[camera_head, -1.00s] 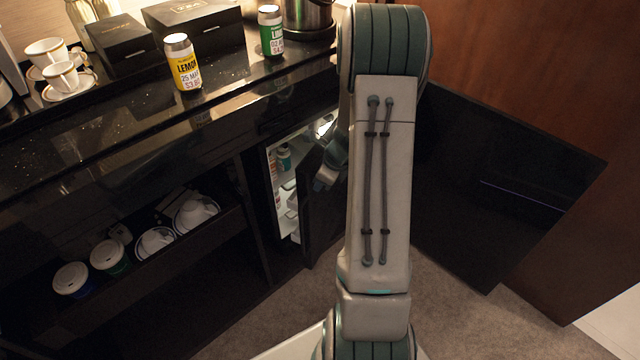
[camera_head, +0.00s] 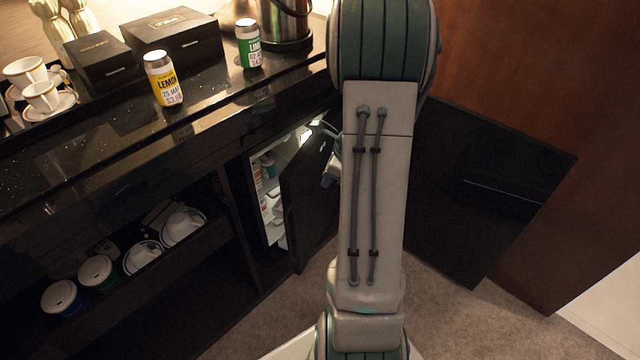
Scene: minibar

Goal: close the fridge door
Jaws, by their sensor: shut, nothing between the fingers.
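The minibar fridge (camera_head: 268,205) is built into the dark counter, left of my arm, with its lit white inside showing. Its dark door (camera_head: 305,200) stands partly open, swung out toward the right. My arm hides part of the door's right side. Only a small grey-green part of my gripper (camera_head: 331,172) shows at the left edge of my arm, in front of the door's upper right part. It is shut and empty. The fingertips are mostly hidden, and I cannot tell whether they touch the door.
A yellow can (camera_head: 163,80) and a green can (camera_head: 248,44) stand on the black counter (camera_head: 120,128). Cups and lids sit on the open shelf (camera_head: 205,245) left of the fridge. A large black panel (camera_head: 480,190) stands right of my arm. Carpet (camera_head: 450,310) is clear below.

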